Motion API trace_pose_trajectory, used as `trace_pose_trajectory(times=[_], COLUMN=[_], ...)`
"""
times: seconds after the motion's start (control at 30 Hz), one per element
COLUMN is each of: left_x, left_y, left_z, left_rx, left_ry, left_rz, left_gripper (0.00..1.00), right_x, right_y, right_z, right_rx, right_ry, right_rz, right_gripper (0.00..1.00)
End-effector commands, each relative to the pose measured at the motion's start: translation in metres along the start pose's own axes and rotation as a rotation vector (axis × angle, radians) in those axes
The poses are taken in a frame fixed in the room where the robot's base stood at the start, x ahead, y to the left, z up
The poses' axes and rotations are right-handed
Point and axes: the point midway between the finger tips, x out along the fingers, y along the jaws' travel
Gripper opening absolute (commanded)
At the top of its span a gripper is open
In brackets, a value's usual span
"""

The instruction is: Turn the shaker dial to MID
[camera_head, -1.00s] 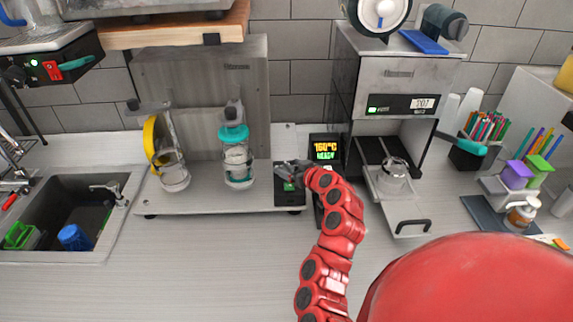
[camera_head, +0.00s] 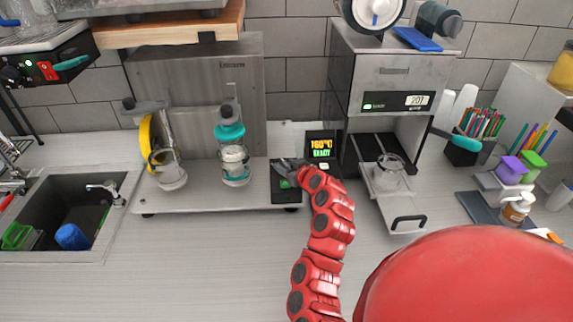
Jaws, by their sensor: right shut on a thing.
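The shaker is a grey machine with a tall back panel (camera_head: 200,90) and a flat base (camera_head: 215,200), left of centre. Its black control panel (camera_head: 286,196) is at the right end of the base. My right gripper (camera_head: 286,169) is over this panel, its red arm coming up from below. It is shut on the shaker dial, which is mostly hidden behind the fingers. A small green patch shows beside the fingers. The dial's setting and its MID mark cannot be read. My left gripper is not in view.
Two clear shaker cups, one with a teal collar (camera_head: 230,132), stand on the base. A small display (camera_head: 322,146) is just right of the panel. The sealer (camera_head: 390,85) has its tray (camera_head: 402,214) out with a clear cup (camera_head: 388,172). A sink (camera_head: 75,215) is at left.

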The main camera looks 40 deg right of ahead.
Motion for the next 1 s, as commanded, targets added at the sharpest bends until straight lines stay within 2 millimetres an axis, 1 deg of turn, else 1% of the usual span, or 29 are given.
trace_pose_trajectory(times=[0.1, 0.3, 0.37, 0.7, 1.0], left_x=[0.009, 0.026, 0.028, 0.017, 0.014], left_y=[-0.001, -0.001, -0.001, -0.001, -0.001], left_z=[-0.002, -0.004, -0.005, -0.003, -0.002], left_rx=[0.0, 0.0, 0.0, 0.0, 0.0], left_ry=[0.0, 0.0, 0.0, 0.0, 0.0], left_rz=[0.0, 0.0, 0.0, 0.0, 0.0], left_gripper=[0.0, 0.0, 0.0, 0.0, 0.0], right_x=[0.0, -0.001, 0.0, 0.002, 0.002], right_y=[-0.005, -0.006, -0.006, -0.007, -0.007], right_z=[-0.002, -0.004, -0.003, 0.001, 0.0], right_rx=[0.024, 0.076, 0.091, 0.153, 0.168], right_ry=[-0.004, -0.003, -0.001, 0.001, -0.002], right_rz=[0.063, 0.193, 0.23, 0.374, 0.406], right_gripper=[0.0, 0.0, 0.0, 0.0, 0.0])
